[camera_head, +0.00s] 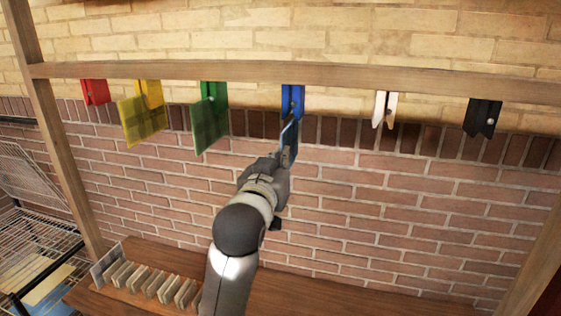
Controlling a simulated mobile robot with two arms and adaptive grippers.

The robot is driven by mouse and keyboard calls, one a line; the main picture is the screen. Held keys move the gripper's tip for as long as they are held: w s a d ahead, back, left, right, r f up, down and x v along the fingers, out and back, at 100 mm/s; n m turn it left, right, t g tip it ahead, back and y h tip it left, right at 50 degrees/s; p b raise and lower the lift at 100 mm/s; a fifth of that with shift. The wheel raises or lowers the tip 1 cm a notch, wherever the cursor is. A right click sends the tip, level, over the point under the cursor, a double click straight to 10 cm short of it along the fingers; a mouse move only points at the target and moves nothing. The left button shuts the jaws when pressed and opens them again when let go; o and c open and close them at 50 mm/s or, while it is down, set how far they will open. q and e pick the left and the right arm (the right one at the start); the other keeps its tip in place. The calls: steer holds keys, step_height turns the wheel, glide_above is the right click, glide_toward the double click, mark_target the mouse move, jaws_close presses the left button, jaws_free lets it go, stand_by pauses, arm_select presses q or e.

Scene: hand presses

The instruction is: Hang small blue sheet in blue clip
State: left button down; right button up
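The blue clip (292,98) hangs from the wooden beam near the middle of the head view. The small blue sheet (293,131) shows nearly edge-on, just below the clip, its top close to or between the clip's jaws; I cannot tell whether the clip grips it. My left gripper (287,158) is below the clip, with its fingers closed at the sheet's lower part. The gripper and wrist hide part of the sheet. My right gripper is not in view.
The wooden beam (430,81) also bears a red clip (95,92), a yellow clip with yellow sheet (142,120), a green clip with green sheet (209,128), a white clip (384,107) and a black clip (483,115). A slotted rack (150,283) and wire rack (35,255) stand lower left.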

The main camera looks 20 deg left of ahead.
arm_select(q)
steer(key=shift+r, duration=0.15)
stand_by(0.3)
steer(key=shift+r, duration=0.25)
steer(key=shift+r, duration=1.8)
steer(key=shift+r, duration=0.1)
steer(key=c, duration=1.6)
jaws_free()
steer(key=shift+o, duration=0.5)
steer(key=shift+o, duration=0.9)
